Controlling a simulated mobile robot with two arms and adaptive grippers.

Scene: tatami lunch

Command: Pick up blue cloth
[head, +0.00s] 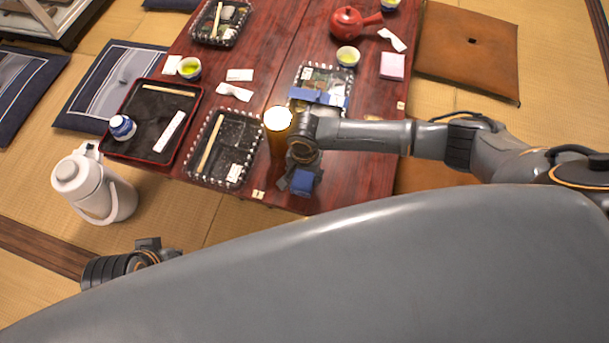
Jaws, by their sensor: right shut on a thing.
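My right gripper (300,184) is over the front edge of the low table, pointing down. It is shut on a blue cloth (303,182), a small folded bit of which shows between its fingers. More blue cloth (322,97) lies across the clear lunch tray behind my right forearm. My arm hides the space between, so I cannot tell whether the two blue parts are joined. My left gripper (150,246) is low at the left, apart from the table. It is mostly hidden by my body, and its fingers are unclear.
A tall amber cup (277,140) stands close beside my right wrist. A clear tray (232,125) and a black tray (150,128) with a blue-white jar (122,127) lie left. A white jug (92,184) stands on the tatami. A red teapot (350,22) is at the back.

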